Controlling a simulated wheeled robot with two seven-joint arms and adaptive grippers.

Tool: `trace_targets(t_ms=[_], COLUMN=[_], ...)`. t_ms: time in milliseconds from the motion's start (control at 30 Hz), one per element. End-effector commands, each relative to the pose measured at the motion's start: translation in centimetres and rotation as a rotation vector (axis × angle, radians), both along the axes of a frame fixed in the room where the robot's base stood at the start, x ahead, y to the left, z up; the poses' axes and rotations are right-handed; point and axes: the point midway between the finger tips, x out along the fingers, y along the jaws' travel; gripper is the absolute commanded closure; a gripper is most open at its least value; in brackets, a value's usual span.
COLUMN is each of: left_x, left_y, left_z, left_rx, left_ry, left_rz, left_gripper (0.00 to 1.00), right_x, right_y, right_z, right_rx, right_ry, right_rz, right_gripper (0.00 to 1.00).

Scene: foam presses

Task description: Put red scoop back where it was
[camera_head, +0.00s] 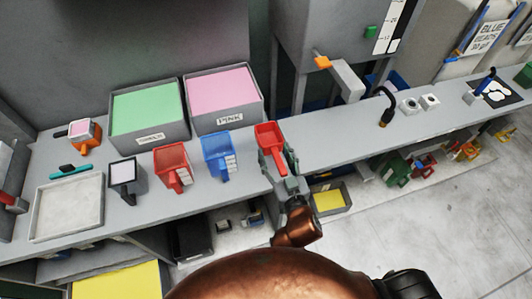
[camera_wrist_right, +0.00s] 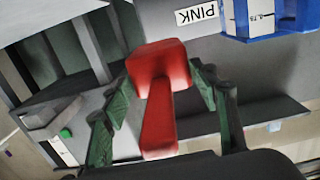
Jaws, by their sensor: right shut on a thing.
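The red scoop (camera_head: 269,139) is at the counter's front side, just right of the pink bin's front corner in the head view. My right gripper (camera_head: 282,164) is shut on its handle. In the right wrist view the red scoop (camera_wrist_right: 160,66) sits between the green fingers of my right gripper (camera_wrist_right: 161,92), its handle pointing back toward the wrist. I cannot tell whether the scoop touches the counter. My left gripper is not in view.
A pink bin (camera_head: 220,126) and a green bin (camera_head: 154,138) stand behind. A blue measuring jug (camera_head: 215,147), a red measuring jug (camera_head: 170,158) and a dark-framed jug (camera_head: 112,176) stand left of the scoop. A grey tray (camera_head: 37,236) lies far left.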

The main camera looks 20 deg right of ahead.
Motion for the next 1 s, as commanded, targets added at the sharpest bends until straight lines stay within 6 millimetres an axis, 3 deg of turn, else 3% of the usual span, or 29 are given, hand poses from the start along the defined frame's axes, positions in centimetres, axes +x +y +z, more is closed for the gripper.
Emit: trace_targets(t_ms=[67, 200, 300, 533, 733, 1000], left_x=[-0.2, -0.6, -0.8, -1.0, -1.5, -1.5], left_y=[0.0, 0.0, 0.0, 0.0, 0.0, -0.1], left_z=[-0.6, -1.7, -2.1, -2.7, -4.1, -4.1], left_rx=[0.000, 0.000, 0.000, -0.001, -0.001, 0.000], left_ry=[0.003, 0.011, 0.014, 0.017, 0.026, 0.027], left_rz=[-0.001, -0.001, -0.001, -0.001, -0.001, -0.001], left_gripper=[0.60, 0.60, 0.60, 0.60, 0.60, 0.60], right_x=[2.1, 3.9, 4.9, 6.1, 6.3, 6.3], right_y=[0.4, 0.8, 0.9, 1.0, 1.0, 0.9], right_z=[-1.0, -4.0, -5.1, -6.4, -9.5, -9.6], right_rx=[-0.001, -0.002, -0.001, 0.000, 0.000, 0.002], right_ry=[-0.002, 0.003, 0.001, -0.001, 0.003, -0.001], right_rz=[0.002, 0.000, 0.000, -0.002, -0.004, -0.004], right_gripper=[0.73, 0.73, 0.73, 0.73, 0.73, 0.73])
